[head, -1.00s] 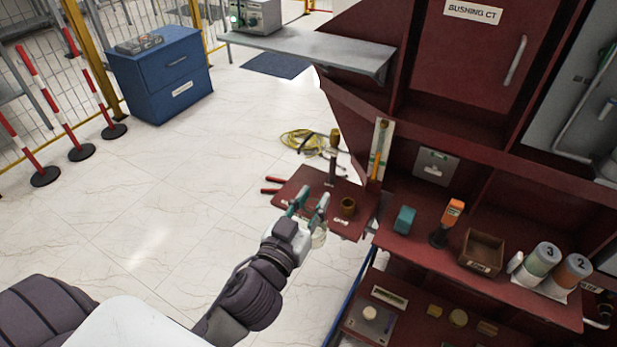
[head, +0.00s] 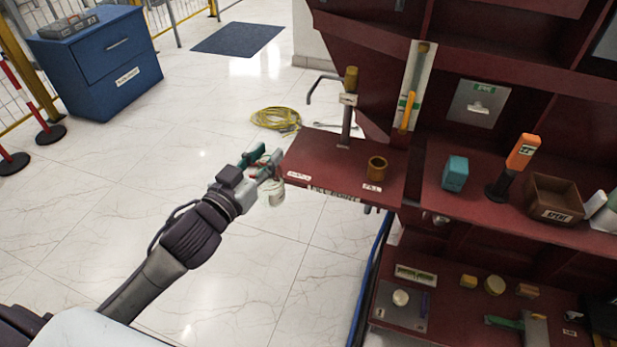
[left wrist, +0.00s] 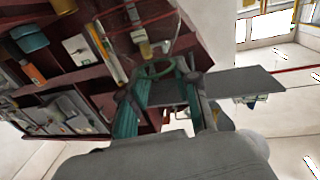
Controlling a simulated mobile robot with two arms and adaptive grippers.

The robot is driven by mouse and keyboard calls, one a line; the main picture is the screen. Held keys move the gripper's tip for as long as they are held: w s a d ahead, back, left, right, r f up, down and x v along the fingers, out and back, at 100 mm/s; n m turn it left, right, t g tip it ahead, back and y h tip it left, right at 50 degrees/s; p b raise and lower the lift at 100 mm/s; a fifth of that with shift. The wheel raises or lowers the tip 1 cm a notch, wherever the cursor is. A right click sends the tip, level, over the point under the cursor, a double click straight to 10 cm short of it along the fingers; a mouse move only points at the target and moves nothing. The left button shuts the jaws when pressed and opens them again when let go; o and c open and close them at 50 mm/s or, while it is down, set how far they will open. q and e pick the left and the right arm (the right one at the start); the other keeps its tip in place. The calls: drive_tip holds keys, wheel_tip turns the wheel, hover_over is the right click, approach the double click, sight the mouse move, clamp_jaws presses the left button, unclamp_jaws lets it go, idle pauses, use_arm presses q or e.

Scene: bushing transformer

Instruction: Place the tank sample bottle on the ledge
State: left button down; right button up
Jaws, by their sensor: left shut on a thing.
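The dark red ledge (head: 318,172) juts out from the red cabinet in the head view, with small white labels along its front edge. My left gripper (head: 264,166) is just off the ledge's left end. It is shut on a pale bottle (head: 274,192), which hangs below the fingertips over the floor. The bottle is partly hidden by the fingers. In the left wrist view the teal fingers (left wrist: 168,100) reach toward the red structure; the bottle is hard to make out there. My right gripper is not in view.
A brass-coloured cup (head: 377,168) and an upright post with a brass top (head: 348,105) stand on the ledge. To the right, a shelf holds a teal block (head: 455,173), an orange handheld device (head: 523,152) and a brown open box (head: 555,198). A yellow hose (head: 275,118) lies on the floor behind.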

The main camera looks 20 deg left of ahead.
use_arm(q)
drive_tip(key=shift+w+a+f, duration=0.15)
drive_tip(key=shift+f, duration=0.3)
drive_tip(key=shift+w, duration=0.35)
drive_tip(key=w+d+f, duration=0.1)
drive_tip(key=w+d, duration=0.2)
drive_tip(key=w, duration=1.4)
drive_tip(key=shift+d+f+b, duration=0.15)
drive_tip(key=shift+b, duration=0.25)
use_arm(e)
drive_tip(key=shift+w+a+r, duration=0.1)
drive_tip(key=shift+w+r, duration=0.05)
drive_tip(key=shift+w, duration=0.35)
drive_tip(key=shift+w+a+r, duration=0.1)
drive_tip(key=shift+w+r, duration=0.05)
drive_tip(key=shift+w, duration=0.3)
use_arm(q)
drive_tip(key=shift+f, duration=0.1)
